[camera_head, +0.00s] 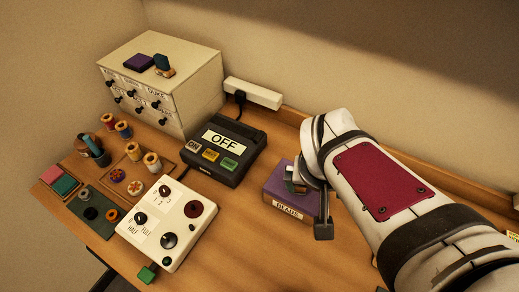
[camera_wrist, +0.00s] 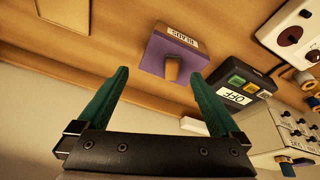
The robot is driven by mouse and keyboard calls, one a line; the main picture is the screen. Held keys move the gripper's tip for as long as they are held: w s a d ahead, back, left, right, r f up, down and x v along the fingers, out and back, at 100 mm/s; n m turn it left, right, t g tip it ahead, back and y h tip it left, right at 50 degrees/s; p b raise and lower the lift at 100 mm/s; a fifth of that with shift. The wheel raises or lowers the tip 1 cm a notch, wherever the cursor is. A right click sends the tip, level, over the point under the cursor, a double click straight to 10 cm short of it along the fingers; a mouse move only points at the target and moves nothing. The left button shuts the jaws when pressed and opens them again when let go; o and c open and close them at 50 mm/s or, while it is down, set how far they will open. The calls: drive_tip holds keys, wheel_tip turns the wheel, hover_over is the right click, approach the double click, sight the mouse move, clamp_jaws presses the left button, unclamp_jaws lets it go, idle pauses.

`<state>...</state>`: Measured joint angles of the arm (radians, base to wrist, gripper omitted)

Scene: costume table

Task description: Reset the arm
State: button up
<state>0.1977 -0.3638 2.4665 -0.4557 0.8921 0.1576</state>
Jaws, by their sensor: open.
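My arm reaches in from the right in the head view, and my gripper (camera_head: 308,198) hangs over the purple box labelled BEADS (camera_head: 276,184), hiding part of it. In the wrist view my gripper (camera_wrist: 160,75) shows two green fingers spread wide apart with nothing between them. The fingers look apart from the box.
Left of the box stand a dark switch box reading OFF (camera_head: 224,140) and a white control panel (camera_head: 170,222). A cream drawer cabinet (camera_head: 190,85), thread spools (camera_head: 152,161) and a power strip (camera_head: 253,92) are farther left and back. Bare table lies in front.

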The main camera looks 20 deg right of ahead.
drive_tip(key=s+a+g+y, duration=0.3)
drive_tip(key=s+a+y, duration=0.1)
drive_tip(key=s+a, duration=0.6)
drive_tip(key=shift+a+f, duration=0.15)
drive_tip(key=shift+a, duration=0.65)
